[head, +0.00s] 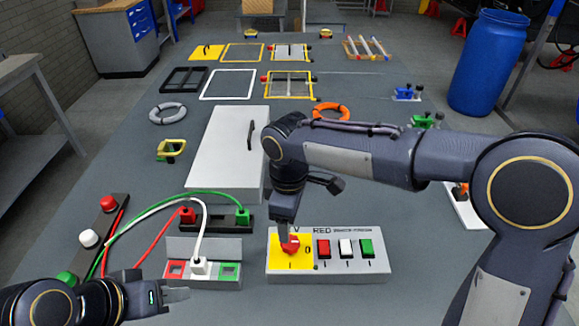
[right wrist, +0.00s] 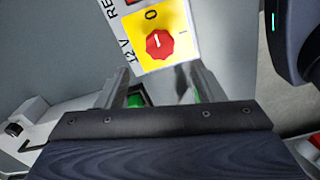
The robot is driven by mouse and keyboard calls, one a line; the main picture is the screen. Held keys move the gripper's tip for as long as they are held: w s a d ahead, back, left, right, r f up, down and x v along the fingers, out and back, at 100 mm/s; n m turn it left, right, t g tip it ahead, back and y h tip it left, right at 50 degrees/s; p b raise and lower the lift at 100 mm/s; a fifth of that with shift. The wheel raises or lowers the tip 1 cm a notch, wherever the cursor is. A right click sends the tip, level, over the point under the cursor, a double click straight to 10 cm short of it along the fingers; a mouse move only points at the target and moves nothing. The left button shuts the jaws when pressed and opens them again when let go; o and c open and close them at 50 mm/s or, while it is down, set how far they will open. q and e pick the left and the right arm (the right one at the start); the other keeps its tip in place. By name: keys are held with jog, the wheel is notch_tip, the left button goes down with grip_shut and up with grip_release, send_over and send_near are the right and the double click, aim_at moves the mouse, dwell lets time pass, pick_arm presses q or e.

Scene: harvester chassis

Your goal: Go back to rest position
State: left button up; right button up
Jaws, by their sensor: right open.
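My right arm reaches in from the right in the head view, and its gripper (head: 286,222) points down at the red rotary knob (head: 290,244) on the yellow plate of a grey control box (head: 328,262). In the right wrist view the gripper (right wrist: 158,88) is open and empty, with the red knob (right wrist: 159,43) beyond its fingertips. The knob's white mark points between the plate's printed 0 and 12 V side. My left gripper (head: 178,298) is low at the left, beside a grey socket box (head: 205,250); its finger gap is unclear.
Red, white and green buttons (head: 346,248) sit right of the knob. A green, a white and a red cable loop over the left side. A white panel (head: 228,150) lies behind. Frames and rings are spread farther back; a blue barrel (head: 488,62) stands at the right.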

jog(key=s+d+r+m+t+y, duration=0.15)
jog(key=s+d+m, duration=0.25)
jog(key=d, duration=0.4)
jog(key=s+d+r+m+t+y, duration=0.1)
jog(key=s+d+r+m, duration=0.25)
jog(key=d, duration=0.45)
jog(key=s+d+f+m+t, duration=0.1)
jog(key=s+d+m, duration=0.1)
jog(key=s+m, duration=0.2)
jog(key=s+d+f+m+t+y, duration=0.1)
jog(key=s+d+f+m+t, duration=0.1)
jog(key=s+m, duration=0.3)
jog(key=shift+s+d+f, duration=0.15)
jog(key=shift+s+d, duration=0.4)
jog(key=shift+s, duration=0.25)
